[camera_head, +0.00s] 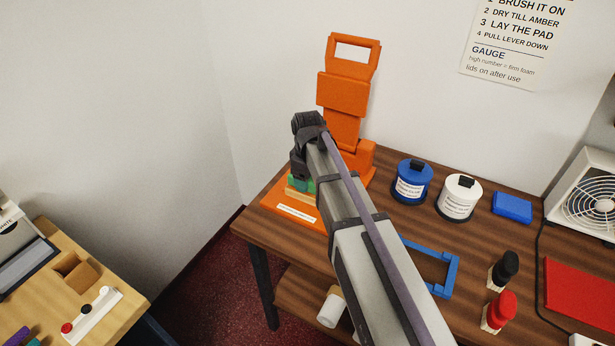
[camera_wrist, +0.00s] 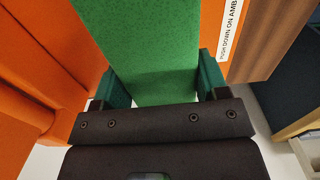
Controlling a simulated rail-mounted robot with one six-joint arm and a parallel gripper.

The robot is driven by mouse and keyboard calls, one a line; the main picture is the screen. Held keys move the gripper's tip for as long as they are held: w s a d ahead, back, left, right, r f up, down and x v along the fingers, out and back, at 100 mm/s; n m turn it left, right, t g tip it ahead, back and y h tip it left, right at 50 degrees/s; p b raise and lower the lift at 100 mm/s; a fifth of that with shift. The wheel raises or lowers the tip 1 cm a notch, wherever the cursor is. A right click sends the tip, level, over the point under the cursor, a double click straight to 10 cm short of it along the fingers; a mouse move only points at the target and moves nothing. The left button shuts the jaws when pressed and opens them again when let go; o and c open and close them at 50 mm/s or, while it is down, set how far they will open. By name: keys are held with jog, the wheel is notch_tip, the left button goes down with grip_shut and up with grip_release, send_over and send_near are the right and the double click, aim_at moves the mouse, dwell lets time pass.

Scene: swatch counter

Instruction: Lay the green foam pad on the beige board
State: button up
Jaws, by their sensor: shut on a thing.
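The green foam pad (camera_wrist: 155,50) fills the middle of the wrist view. My gripper (camera_wrist: 163,92) is shut on its near end, one finger on each side. In the head view the pad (camera_head: 293,183) shows as a small green patch at the end of my arm, below my gripper (camera_head: 300,176). The beige board (camera_head: 299,196) shows as a thin strip just under the pad, on the orange press base. I cannot tell whether pad and board touch. The pad hides the board in the wrist view, and my arm hides part of both in the head view.
The orange press (camera_head: 343,90) stands upright behind my gripper. A blue jar (camera_head: 411,185), a white jar (camera_head: 457,201) and a blue frame (camera_head: 436,265) are to the right on the dark wood table (camera_head: 262,226). A gap separates it from the light wooden counter (camera_head: 115,262).

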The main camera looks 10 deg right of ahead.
jog(key=shift+f+b, duration=0.6)
dwell(0.8)
jog(key=o, duration=1)
notch_tip(320, 180, up, 11)
jog(key=p, duration=1.1)
jog(key=shift+f, duration=0.1)
